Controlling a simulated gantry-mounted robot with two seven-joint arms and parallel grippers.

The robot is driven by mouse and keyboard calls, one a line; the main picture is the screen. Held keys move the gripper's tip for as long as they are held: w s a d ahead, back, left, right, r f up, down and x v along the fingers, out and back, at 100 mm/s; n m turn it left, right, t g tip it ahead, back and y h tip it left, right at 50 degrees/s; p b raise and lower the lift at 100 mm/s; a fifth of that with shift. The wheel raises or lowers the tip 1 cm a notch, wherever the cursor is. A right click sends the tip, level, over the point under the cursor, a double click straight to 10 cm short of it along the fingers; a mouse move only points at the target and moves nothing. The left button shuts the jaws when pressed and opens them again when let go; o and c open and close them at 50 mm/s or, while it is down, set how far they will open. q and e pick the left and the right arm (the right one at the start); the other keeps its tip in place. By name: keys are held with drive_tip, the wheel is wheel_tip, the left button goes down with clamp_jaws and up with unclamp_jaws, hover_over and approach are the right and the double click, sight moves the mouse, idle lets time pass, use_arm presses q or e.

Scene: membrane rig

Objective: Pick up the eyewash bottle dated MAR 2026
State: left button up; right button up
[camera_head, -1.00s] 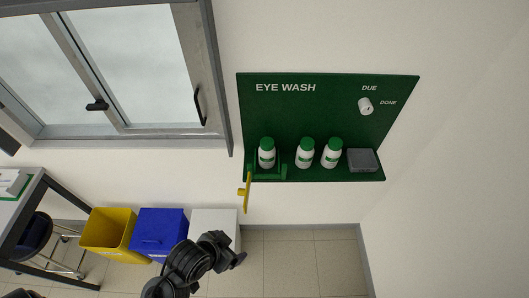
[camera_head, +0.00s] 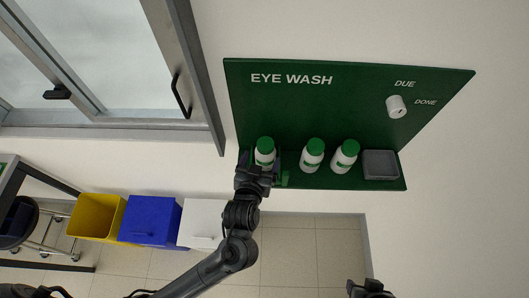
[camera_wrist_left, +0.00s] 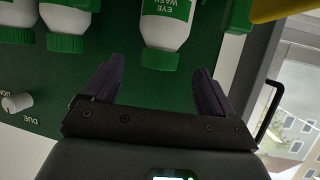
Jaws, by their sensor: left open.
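Three white eyewash bottles with green caps stand upright on the green eyewash board's shelf: a left one (camera_head: 265,152), a middle one (camera_head: 312,155) and a right one (camera_head: 344,156). No date is legible on any of them. My left gripper (camera_head: 258,166) is in front of the left bottle and hides its lower part. In the left wrist view, upside down, my open fingers (camera_wrist_left: 159,66) point towards this bottle (camera_wrist_left: 166,30), whose cap lies between them in the picture. I cannot tell whether they touch it. A dark part at the bottom right may be my right gripper (camera_head: 370,289).
The green board (camera_head: 320,105) carries a white DUE/DONE knob (camera_head: 396,107). A grey box (camera_head: 380,165) sits at the shelf's right end. Yellow (camera_head: 97,216), blue (camera_head: 151,221) and white bins (camera_head: 203,223) stand below.

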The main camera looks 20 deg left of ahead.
sight(264, 152)
use_arm(q)
drive_tip(key=shift+x, duration=1.15)
drive_tip(key=shift+p+x, duration=0.45)
drive_tip(key=shift+x, duration=2.2)
use_arm(e)
drive_tip(key=shift+w+a+r, duration=0.1)
drive_tip(key=shift+w+r, duration=0.3)
drive_tip(key=shift+r, duration=0.35)
use_arm(q)
drive_tip(key=shift+c, duration=0.5)
drive_tip(key=c, duration=1.4)
clamp_jaws()
drive_tip(key=shift+r, duration=0.1)
